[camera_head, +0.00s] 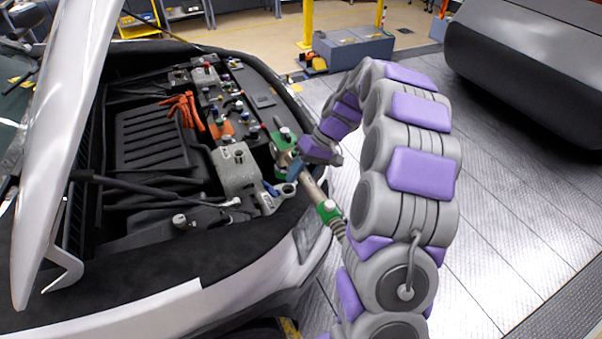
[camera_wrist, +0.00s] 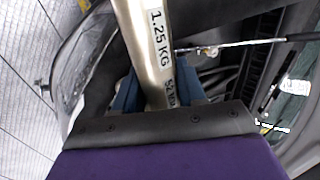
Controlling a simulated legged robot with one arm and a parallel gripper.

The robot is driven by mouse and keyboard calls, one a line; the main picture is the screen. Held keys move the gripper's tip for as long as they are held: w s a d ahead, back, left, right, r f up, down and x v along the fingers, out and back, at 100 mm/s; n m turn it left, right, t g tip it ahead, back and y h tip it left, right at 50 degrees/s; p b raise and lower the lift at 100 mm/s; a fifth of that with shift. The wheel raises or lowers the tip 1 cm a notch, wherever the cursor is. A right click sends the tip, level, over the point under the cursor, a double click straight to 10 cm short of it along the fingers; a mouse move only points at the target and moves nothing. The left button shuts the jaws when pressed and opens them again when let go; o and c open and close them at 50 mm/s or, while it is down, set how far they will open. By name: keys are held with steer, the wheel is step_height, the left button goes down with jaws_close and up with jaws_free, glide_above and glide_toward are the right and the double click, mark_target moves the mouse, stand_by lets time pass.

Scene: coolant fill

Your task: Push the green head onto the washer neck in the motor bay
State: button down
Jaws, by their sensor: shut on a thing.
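My gripper (camera_head: 296,171) is at the front right edge of the open motor bay. Its blue fingers are shut around a metal tube (camera_head: 313,190), which also shows between them in the wrist view (camera_wrist: 145,40), with a white "1.25 KG" label. The green head (camera_head: 281,141) is at the tube's upper end, over the bay's right side. A second green collar (camera_head: 328,210) and a ribbed hose are at the tube's lower end. I cannot clearly pick out the washer neck, or tell whether the head touches it.
The raised hood (camera_head: 75,110) stands at the left. Caps and fittings crowd the bay, with orange cables (camera_head: 187,108) and a grey box (camera_head: 236,170) near the head. A black rod (camera_head: 140,182) crosses the bay. Open floor lies to the right, before a dark rounded body (camera_head: 535,60).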

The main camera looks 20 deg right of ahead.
steer(key=shift+w, duration=0.15)
steer(key=shift+d, duration=0.2)
steer(key=shift+s+a+f, duration=0.1)
steer(key=shift+s+f, duration=0.1)
steer(key=shift+f, duration=0.15)
steer(key=shift+f+b, duration=1.05)
steer(key=shift+f, duration=1.45)
steer(key=shift+f+b, duration=0.45)
steer(key=shift+f, duration=1.3)
stand_by(0.5)
steer(key=c, duration=0.6)
jaws_free()
steer(key=shift+o, duration=0.2)
